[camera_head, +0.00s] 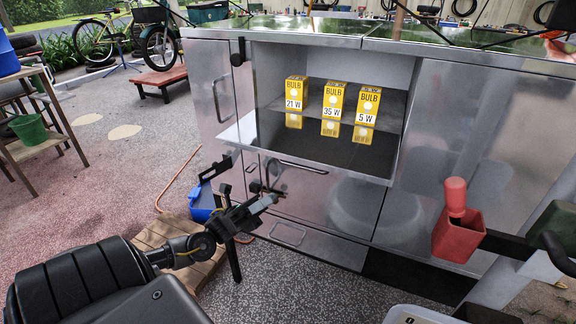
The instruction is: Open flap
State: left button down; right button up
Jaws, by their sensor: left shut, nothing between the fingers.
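The flap (237,133) of the metal cart's open compartment appears folded down and sticks out toward me at the compartment's lower front edge. Its left corner reaches past the compartment's side wall. The compartment is open to view, with yellow bulb boxes marked 21 W (296,90), 35 W (333,99) and 5 W (368,104) standing inside. My left gripper (271,198) is shut and empty, below the flap and in front of the cart's lower front. Whether it touches the cart is unclear. My right gripper is not in view.
A red holder (458,236) on a dark bar stands at the right. A blue container (203,203) and a wooden pallet (165,240) are on the ground at left. A wooden table (40,140) stands far left. The floor between table and cart is mostly clear.

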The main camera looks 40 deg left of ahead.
aim_at(309, 147)
pick_arm(q)
jog(key=d+r+m+g+p, duration=0.1)
jog(key=d+r+m, duration=0.1)
jog(key=r, duration=0.3)
jog(key=d+r+m+g+h+p, duration=0.1)
jog(key=d+r+m+g+p, duration=0.1)
jog(key=r, duration=0.4)
jog(key=shift+w+d+m, duration=0.25)
jog(key=shift+d+m, duration=0.25)
jog(key=shift+d, duration=0.75)
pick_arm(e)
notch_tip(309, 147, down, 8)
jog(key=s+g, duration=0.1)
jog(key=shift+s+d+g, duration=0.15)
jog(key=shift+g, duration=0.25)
pick_arm(q)
jog(key=shift+r, duration=0.1)
